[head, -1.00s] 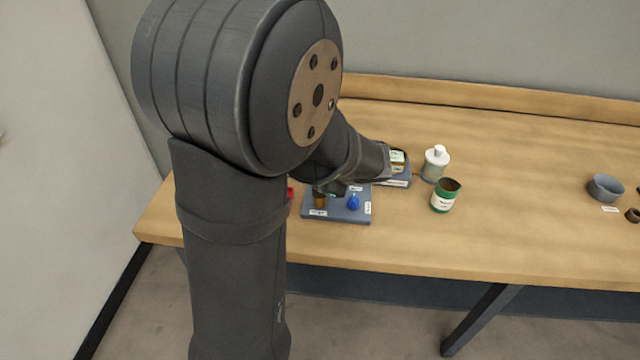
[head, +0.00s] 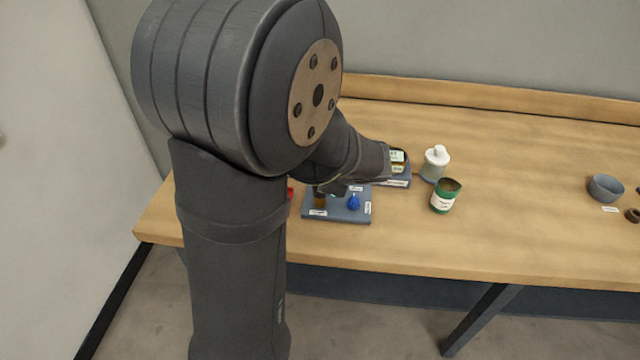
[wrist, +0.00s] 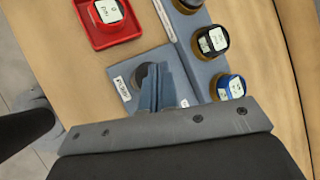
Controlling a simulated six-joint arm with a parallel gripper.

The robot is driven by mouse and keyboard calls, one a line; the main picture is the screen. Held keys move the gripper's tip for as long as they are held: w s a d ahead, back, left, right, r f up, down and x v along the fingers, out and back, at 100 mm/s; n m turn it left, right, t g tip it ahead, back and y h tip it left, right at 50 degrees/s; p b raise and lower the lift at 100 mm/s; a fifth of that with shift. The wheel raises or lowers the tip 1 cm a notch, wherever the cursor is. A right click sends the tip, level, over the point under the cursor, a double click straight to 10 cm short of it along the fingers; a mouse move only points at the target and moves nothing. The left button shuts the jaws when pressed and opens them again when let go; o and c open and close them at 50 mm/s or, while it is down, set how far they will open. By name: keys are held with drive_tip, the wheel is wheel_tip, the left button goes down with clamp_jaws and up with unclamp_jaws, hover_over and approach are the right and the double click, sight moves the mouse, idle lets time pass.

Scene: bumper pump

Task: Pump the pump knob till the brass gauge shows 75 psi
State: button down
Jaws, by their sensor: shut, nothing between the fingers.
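My gripper (wrist: 160,92) is shut and empty in the wrist view. Its fingertips are over a dark round knob (wrist: 145,73) on a blue-grey board (wrist: 122,86); whether they touch it, I cannot tell. The fingers hide much of the knob. I cannot tell for sure that it is the pump knob. Beside the board, a gauge with a brass-coloured side (wrist: 212,42) stands on a grey strip; its reading is too small to read. In the head view, my gripper (head: 333,187) is over the board (head: 338,216), partly hidden by my arm.
A blue gauge (wrist: 230,88) and a dark one (wrist: 187,5) flank the brass-coloured gauge. A red-based gauge (wrist: 108,12) stands to the left.

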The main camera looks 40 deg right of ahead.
drive_tip(key=shift+f, duration=0.1)
drive_tip(key=shift+f, duration=0.35)
drive_tip(key=shift+f, duration=1.05)
idle(1.2)
drive_tip(key=shift+r, duration=1.45)
drive_tip(key=shift+r, duration=0.1)
drive_tip(key=shift+r, duration=2.4)
drive_tip(key=shift+r, duration=1.95)
